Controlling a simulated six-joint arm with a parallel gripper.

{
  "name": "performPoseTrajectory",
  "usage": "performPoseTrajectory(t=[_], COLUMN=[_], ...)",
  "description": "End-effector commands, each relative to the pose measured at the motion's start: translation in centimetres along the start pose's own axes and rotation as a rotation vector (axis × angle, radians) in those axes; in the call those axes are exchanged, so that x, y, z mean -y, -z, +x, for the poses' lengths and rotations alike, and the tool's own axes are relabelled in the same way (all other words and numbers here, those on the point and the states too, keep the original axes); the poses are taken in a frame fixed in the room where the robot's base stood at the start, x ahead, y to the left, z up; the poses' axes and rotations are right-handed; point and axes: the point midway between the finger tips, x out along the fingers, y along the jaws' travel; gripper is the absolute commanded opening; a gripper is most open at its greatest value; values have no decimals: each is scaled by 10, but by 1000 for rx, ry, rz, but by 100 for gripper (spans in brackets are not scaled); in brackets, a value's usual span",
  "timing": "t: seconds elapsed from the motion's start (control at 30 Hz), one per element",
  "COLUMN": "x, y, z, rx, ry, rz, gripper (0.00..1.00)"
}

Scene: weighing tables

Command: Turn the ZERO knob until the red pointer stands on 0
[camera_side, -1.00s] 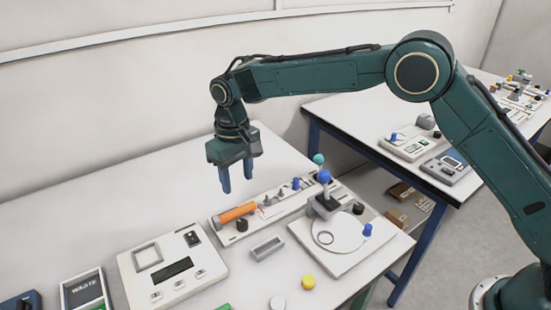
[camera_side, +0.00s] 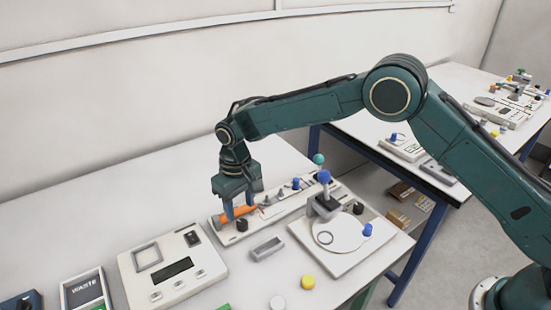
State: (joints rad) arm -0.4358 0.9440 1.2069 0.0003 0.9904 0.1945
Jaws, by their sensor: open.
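My gripper (camera_side: 240,212) is open and points down over the long grey balance base (camera_side: 290,202) on the near table. Its fingers are low, just above or beside the orange cylinder (camera_side: 222,216) and a black knob (camera_side: 242,225) at the left end of the base. I cannot tell whether they touch either one. A second black knob (camera_side: 358,208) stands at the right, by the white round plate. No ZERO lettering is readable, so I cannot tell which knob bears it.
A stand with a blue ball (camera_side: 324,177) and teal ball (camera_side: 318,159) rises right of the gripper. A small grey tray (camera_side: 268,248) lies in front, and a white scale (camera_side: 172,268) front left. The table behind the base is clear.

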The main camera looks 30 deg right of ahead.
Motion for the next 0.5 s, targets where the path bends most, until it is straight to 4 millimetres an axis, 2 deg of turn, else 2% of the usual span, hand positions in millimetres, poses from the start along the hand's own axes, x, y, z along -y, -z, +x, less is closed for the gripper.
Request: performPoseTrajectory(t=[0.03,0.2,0.5], x=[0,0,0], y=[-1,0,0], z=[9,32,51], rx=[4,2,1], ry=[-1,-1,0], rz=[0,0,0], gripper=[48,48,48])
